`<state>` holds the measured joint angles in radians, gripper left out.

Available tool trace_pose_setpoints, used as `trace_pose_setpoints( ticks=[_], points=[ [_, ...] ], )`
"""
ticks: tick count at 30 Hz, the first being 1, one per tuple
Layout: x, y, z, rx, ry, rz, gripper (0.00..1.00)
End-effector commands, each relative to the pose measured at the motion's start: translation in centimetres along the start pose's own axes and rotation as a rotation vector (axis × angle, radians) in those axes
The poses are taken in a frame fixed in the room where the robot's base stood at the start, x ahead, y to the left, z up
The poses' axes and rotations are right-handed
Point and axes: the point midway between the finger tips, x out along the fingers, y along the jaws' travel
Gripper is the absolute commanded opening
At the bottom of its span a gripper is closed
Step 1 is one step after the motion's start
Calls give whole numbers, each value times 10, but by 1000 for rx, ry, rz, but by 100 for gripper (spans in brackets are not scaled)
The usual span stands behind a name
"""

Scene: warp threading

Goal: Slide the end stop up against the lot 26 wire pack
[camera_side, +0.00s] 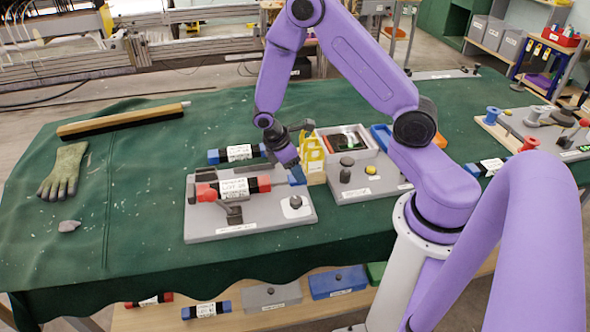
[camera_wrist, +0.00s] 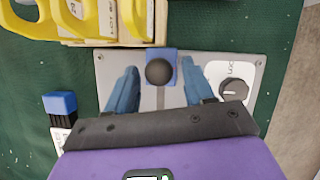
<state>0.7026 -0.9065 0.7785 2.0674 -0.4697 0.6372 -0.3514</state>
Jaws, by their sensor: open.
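The end stop (camera_side: 298,176) is a small blue block on the right of a grey fixture plate (camera_side: 255,227). In the wrist view the end stop (camera_wrist: 173,54) carries a dark round knob (camera_wrist: 159,70) and sits over a slot. My gripper (camera_wrist: 160,80) is open, with one blue finger on each side of the knob, apart from it. In the side view my gripper (camera_side: 291,165) is just above the end stop. A red-ended wire pack (camera_side: 233,188) with a white label rests on the fixture, left of the end stop with a gap between. Its lot number is unreadable; the wrist view hides it.
A lock dial (camera_wrist: 235,88) stands on the plate, right of the end stop. A yellow rack (camera_side: 313,160) stands close behind. A blue-ended pack (camera_side: 237,153) lies behind the fixture. A glove (camera_side: 64,172) and a brush (camera_side: 120,120) lie on the left cloth.

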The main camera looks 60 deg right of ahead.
Motion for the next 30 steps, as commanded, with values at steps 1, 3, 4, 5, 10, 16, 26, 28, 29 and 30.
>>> trace_pose_setpoints(
  ticks=[1, 3, 4, 5, 10, 16, 26, 28, 29, 30],
  points=[
    [4, 0, 0, 0, -1, -1, 53],
    [7, 0, 0, 1, 1, 0, 53],
    [8, 0, 0, 1, 1, 0, 53],
    [9, 0, 0, 1, 1, 0, 53],
    [10, 0, 0, 1, 1, 0, 53],
    [10, 0, 0, 1, 1, 0, 23],
    [3, 2, -15, -4, 1, 2, 0],
    [0, 3, -22, -5, 2, 2, 0],
    [0, 4, -24, -4, 3, 2, 0],
    [-2, 4, -27, -5, 3, 1, 0]
  ],
)
